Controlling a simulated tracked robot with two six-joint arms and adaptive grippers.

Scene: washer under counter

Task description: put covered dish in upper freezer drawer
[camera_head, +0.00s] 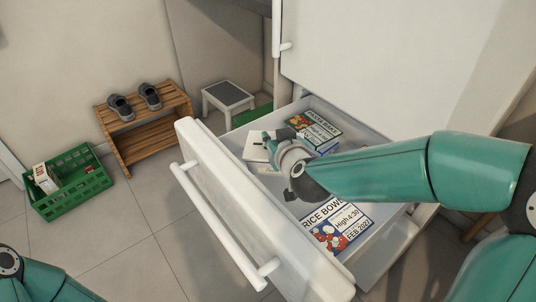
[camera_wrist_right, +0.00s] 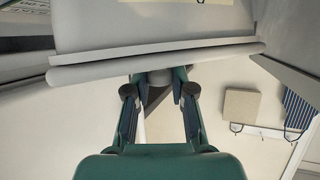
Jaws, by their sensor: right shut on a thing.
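The upper freezer drawer (camera_head: 222,187) is pulled open, with its white front and bar handle facing the lower left. The white covered dish (camera_head: 257,147) is inside the drawer's outline, near its far left end. My right gripper (camera_head: 269,145) reaches over the drawer from the right and is shut on the dish. In the right wrist view the fingers (camera_wrist_right: 160,88) close around a small grey part at the pale dish's rim (camera_wrist_right: 155,55). Whether the dish touches the drawer floor is hidden. My left forearm shows at the lower left; its gripper is out of view.
A pasta box (camera_head: 318,128) lies beside the dish, and a rice bowl box (camera_head: 340,228) lies in the drawer's near part. The closed freezer door (camera_head: 400,60) rises above. A wooden rack (camera_head: 145,130), green crate (camera_head: 72,183) and step stool (camera_head: 228,96) stand left.

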